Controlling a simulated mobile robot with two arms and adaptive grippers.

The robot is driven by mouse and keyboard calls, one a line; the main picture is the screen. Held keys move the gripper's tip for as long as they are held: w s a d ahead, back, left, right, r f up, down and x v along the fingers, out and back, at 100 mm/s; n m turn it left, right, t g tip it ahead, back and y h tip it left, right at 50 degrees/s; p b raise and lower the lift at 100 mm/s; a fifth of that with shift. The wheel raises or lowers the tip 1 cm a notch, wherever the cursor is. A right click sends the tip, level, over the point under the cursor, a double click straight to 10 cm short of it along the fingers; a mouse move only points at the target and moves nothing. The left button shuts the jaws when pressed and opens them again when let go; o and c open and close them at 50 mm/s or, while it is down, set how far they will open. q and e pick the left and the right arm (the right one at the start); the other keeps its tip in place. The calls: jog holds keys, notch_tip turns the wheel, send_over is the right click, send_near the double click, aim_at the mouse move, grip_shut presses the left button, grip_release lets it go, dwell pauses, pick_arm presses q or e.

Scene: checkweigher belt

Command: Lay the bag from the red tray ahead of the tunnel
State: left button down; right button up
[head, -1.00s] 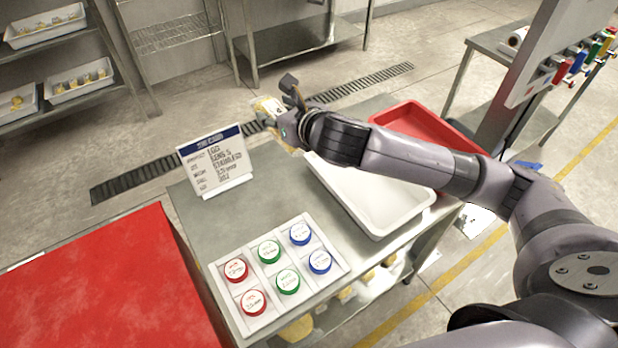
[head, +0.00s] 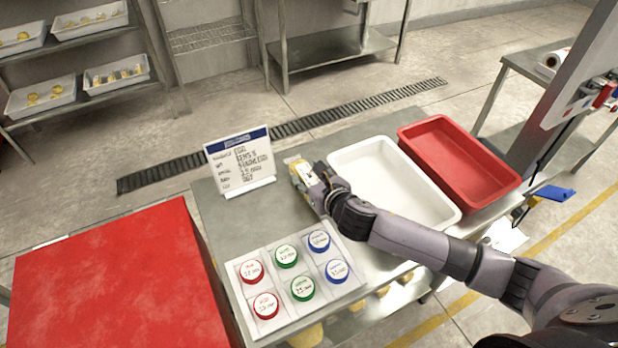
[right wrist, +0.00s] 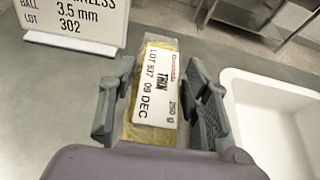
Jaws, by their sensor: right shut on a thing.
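The bag (head: 296,165) is yellow with a white printed label. It shows large in the right wrist view (right wrist: 156,95), between the two fingers. My right gripper (head: 312,176) is shut on it, above the steel table between the sign and the white tray. I cannot tell how far above the table it is. The red tray (head: 511,185) stands at the right end of the table and looks empty. The tunnel is not clearly in view. My left gripper is not in view.
A sign (head: 240,161) stands left of the bag. An empty white tray (head: 451,216) is right of my gripper. A holder (head: 275,322) with red, green and blue round pieces lies at the front. A large red surface (head: 110,285) is at the left.

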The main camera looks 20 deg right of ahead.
jog(key=shift+f, duration=0.3)
jog(key=shift+f, duration=0.15)
jog(key=o, duration=1.4)
